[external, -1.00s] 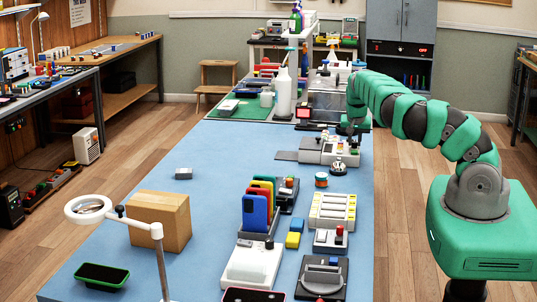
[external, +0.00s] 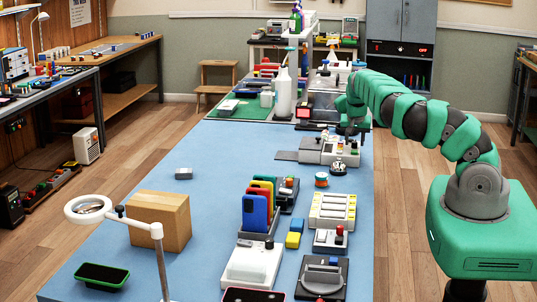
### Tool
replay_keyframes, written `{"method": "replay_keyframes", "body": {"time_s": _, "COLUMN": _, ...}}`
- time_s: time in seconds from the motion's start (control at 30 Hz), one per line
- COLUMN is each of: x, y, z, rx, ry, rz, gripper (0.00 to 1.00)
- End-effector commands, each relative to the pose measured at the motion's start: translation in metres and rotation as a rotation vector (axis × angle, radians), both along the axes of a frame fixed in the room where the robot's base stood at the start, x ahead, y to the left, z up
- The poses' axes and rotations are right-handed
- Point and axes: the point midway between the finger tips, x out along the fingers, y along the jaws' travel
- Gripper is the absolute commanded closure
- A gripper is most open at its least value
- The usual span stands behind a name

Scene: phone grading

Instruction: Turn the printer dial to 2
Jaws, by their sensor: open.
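A pale grey machine (external: 315,149) with a flat plate on its left side stands on the blue table, beyond the middle; it may be the printer. A small round knob-like part (external: 338,167) is at its near right side; I cannot tell if it is the dial, and no numbers can be read. My gripper (external: 352,138) points down at the machine's right rear part and partly covers it. Its fingers are small and dark here, open, with nothing visible between them. Whether they touch the machine cannot be told.
Nearer are a white slotted tray (external: 332,211), a phone rack with a blue phone (external: 256,214) and a wooden block (external: 160,221). A white bottle (external: 284,92) stands behind. The table's middle left is mostly clear.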

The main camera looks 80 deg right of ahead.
Motion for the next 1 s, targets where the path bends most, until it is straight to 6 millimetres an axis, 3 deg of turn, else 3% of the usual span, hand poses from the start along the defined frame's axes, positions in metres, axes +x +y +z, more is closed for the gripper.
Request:
{"method": "replay_keyframes", "body": {"time_s": 0.4, "x": 0.002, "y": 0.022, "z": 0.050, "rx": 0.002, "ry": -0.003, "rz": 0.000, "gripper": 0.57}}
{"method": "replay_keyframes", "body": {"time_s": 1.0, "x": 0.002, "y": 0.036, "z": 0.083, "rx": 0.003, "ry": -0.004, "rz": 0.001, "gripper": 0.57}}
